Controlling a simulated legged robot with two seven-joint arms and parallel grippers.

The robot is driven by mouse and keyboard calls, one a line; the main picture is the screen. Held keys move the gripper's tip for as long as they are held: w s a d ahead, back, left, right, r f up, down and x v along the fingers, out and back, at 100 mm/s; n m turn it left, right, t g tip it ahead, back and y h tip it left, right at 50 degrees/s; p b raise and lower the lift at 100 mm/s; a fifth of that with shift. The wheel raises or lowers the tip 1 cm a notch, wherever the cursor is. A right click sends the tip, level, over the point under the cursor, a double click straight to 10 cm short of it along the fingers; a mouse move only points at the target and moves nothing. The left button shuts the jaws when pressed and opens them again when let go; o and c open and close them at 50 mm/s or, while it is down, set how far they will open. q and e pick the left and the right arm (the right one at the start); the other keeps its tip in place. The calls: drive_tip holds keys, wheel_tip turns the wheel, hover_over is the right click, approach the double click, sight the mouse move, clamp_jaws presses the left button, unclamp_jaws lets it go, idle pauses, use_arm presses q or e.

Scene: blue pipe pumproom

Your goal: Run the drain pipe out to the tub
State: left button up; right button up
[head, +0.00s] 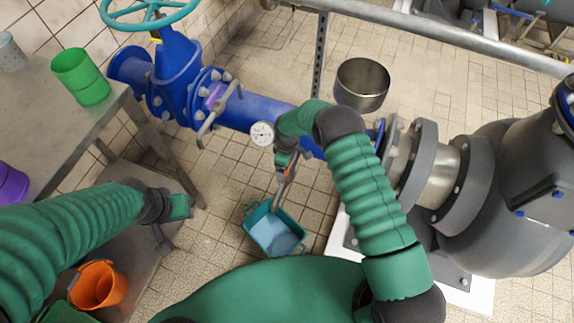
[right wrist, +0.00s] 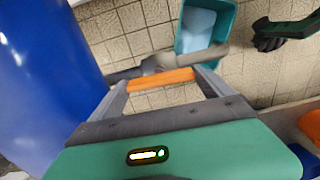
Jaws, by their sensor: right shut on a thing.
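My right gripper (head: 287,172) hangs in front of the blue pipe line. In the right wrist view its two fingers (right wrist: 160,82) are shut on an orange grip. The grey drain pipe (right wrist: 205,57) runs crosswise just past that grip. In the head view the drain pipe (head: 279,192) slopes down, its lower end over the back part of the teal tub (head: 249,243) as seen from above; its height over the tub is unclear. The tub stands on the floor and also shows in the right wrist view (right wrist: 229,22). My left gripper (head: 180,208) is beside the table, away from the pipe; its fingers are unclear.
A blue valve with a teal handwheel (head: 150,12) and a gauge (head: 262,134) sit on the blue pipe (head: 262,108). A steel pot (head: 362,84) is behind, a grey pump (head: 500,190) at right. A table (head: 40,105) holds a green cup (head: 82,76). An orange bucket (head: 96,285) is lower left.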

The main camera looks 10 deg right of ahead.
drive_tip(key=shift+w+n, duration=0.1)
drive_tip(key=shift+n, duration=0.2)
drive_tip(key=o, duration=1.1)
wheel_tip(320, 180, up, 17)
drive_tip(key=p, duration=0.4)
drive_tip(key=shift+p, duration=0.4)
